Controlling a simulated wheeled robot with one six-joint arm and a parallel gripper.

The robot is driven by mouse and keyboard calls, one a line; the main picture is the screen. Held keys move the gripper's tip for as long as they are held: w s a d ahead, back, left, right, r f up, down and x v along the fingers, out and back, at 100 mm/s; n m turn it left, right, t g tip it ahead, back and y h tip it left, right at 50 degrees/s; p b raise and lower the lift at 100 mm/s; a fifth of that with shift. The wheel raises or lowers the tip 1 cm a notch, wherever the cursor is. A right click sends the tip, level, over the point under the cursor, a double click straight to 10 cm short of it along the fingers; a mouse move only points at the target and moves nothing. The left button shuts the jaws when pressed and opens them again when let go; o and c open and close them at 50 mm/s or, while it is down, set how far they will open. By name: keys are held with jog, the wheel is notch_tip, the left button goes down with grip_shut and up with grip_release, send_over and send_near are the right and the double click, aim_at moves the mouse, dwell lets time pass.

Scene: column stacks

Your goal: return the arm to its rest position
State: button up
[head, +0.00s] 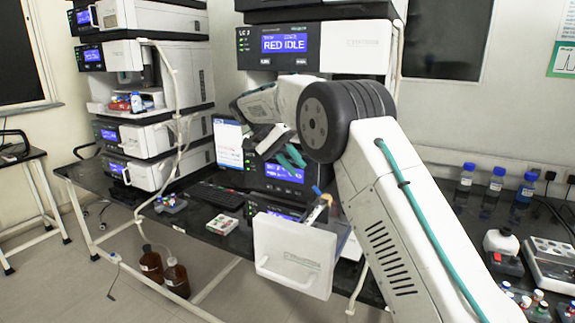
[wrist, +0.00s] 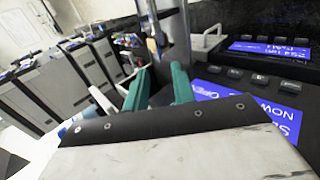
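My gripper (head: 291,159) has teal fingers and hangs from my raised arm in front of the right instrument stack, before a module with a blue display (head: 284,173). In the wrist view my gripper (wrist: 158,84) shows its two fingertips apart, with nothing seen held between them. A slim column piece with a blue end (head: 317,191) stands just below and right of the fingers, over the opened module. It also seems to show beyond the fingertips in the wrist view (wrist: 153,47), apart from them. My arm covers part of the stack.
A white module front (head: 294,255) sticks out below my gripper. A second stack (head: 155,110) stands at the left. Blue-capped bottles (head: 494,188) and a white device (head: 551,262) are on the right bench. A small tray (head: 222,224) and keyboard lie on the bench. Brown bottles (head: 175,275) stand on the floor.

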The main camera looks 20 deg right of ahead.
jog(key=s+d+r+n+t+y, duration=0.2)
jog(key=s+r, duration=0.3)
jog(key=s, duration=0.6)
jog(key=s+d+r+n+t+y, duration=0.1)
jog(key=s+d+r+n+y, duration=0.2)
jog(key=s, duration=0.7)
jog(key=s+f+n+t+y, duration=0.1)
jog(key=s+f, duration=0.3)
jog(key=s, duration=0.8)
jog(key=s+f+n+t, duration=0.2)
jog(key=s+f, duration=0.3)
jog(key=s, duration=0.7)
jog(key=shift+a+f+n+t+y, duration=0.3)
jog(key=shift+a+t+y, duration=0.15)
jog(key=shift+t, duration=0.35)
